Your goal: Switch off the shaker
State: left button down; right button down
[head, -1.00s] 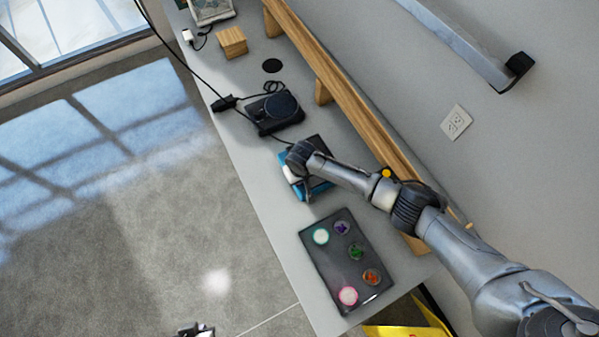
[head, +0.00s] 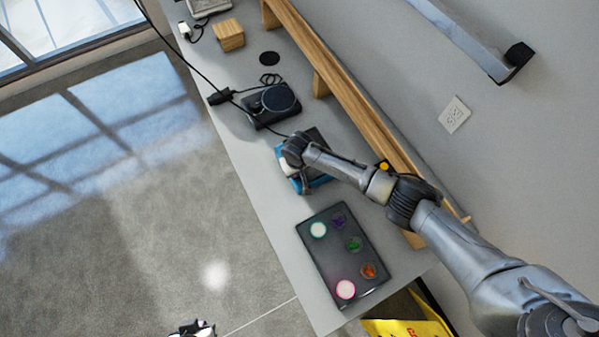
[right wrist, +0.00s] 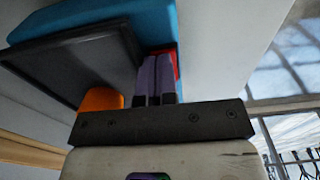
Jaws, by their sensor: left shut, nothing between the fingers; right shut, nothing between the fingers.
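The shaker appears to be the blue device (head: 317,183) with a dark top on the bench, partly covered by my right arm. In the right wrist view its blue body (right wrist: 150,20) and black platform (right wrist: 75,70) fill the upper left. My right gripper (right wrist: 156,62) is shut and empty, its fingertips close against the blue body. A red part (right wrist: 175,62), perhaps the switch, shows just beside and behind the fingers; contact cannot be told. In the head view the right fingers are hidden by the wrist. My left gripper (head: 194,329) is at the bottom edge, over the floor, away from the bench.
A black tray with coloured round dishes (head: 318,262) lies nearer on the bench. A black device with a round plate (head: 262,120) and a wooden block (head: 229,36) stand beyond. A wooden shelf rail (head: 345,100) runs along the wall side. A cable crosses the bench.

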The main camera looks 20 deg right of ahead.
jog(key=shift+d+f+p, duration=0.35)
jog(key=shift+f+p, duration=0.05)
jog(key=shift+f, duration=0.05)
jog(key=r+p, duration=0.5)
jog(key=shift+w+a, duration=0.1)
jog(key=shift+a, duration=0.2)
notch_tip(320, 180, up, 10)
jog(key=s, duration=0.1)
jog(key=shift+p, duration=0.45)
